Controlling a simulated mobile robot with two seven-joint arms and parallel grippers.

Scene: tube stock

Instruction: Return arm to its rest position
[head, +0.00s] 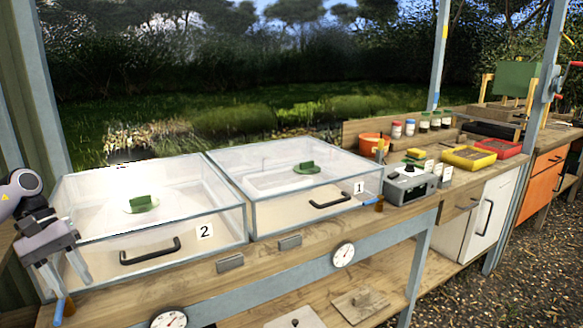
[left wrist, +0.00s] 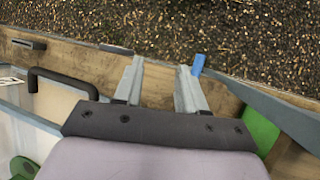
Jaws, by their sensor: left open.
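My left gripper (head: 70,287) is at the far left of the head view, in front of the left corner of the clear box marked 2 (head: 100,262). Its two fingers are apart, with nothing between them, and point down toward the bench edge. In the left wrist view the open fingers (left wrist: 160,72) reach over the wooden bench edge, with gravel beyond. A blue-tipped tool (head: 59,311) is close by the fingertips in the head view; its blue end (left wrist: 198,64) shows beside one finger in the wrist view. My right gripper is not in view.
Black handles (head: 150,251) stick out in front.

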